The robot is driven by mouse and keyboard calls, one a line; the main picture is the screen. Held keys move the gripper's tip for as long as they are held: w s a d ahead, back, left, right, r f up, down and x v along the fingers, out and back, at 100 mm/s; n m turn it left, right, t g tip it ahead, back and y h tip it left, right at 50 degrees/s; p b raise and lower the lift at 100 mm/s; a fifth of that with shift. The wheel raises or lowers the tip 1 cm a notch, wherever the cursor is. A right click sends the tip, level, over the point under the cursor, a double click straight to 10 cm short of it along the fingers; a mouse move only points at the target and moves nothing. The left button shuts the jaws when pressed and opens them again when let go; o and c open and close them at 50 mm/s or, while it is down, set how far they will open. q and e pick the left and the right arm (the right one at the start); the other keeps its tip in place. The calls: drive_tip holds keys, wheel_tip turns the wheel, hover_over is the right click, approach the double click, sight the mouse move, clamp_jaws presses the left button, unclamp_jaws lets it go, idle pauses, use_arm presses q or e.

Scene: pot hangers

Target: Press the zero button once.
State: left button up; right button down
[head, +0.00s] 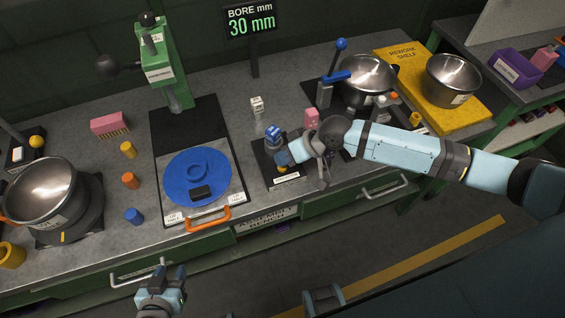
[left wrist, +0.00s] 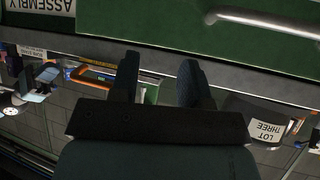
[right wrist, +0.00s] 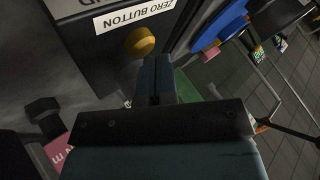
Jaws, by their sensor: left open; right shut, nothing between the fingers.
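The zero button is a yellow round knob (right wrist: 140,41) in the right wrist view, on a dark base (right wrist: 85,60) beside a white label (right wrist: 133,15) reading ZERO BUTTON. My right gripper (right wrist: 160,68) is shut and empty. Its fingertips are right beside the button; I cannot tell whether they touch it. In the head view my right gripper (head: 285,158) is over the black base (head: 262,155) at the bench's front middle and mostly hides the button. My left gripper (head: 163,274) is open and empty in front of the bench; its two spread fingers show in the left wrist view (left wrist: 158,82).
A display (head: 251,22) reads BORE mm 30 mm. A blue disc (head: 180,170) lies on a black and white plate left of my right gripper. A green press (head: 158,65) stands behind it. Steel pots (head: 45,190) stand left and right (head: 368,75). A pink block (head: 312,117) is near my right wrist.

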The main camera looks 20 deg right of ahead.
drive_tip(key=shift+r+p, duration=0.95)
drive_tip(key=shift+p, duration=0.05)
drive_tip(key=shift+r+p, duration=0.65)
drive_tip(key=shift+r, duration=0.05)
wheel_tip(320, 180, up, 3)
drive_tip(key=shift+f+p, duration=0.2)
drive_tip(key=shift+p, duration=1.05)
drive_tip(key=shift+r+p, duration=0.5)
drive_tip(key=shift+r, duration=0.05)
drive_tip(key=shift+f, duration=0.1)
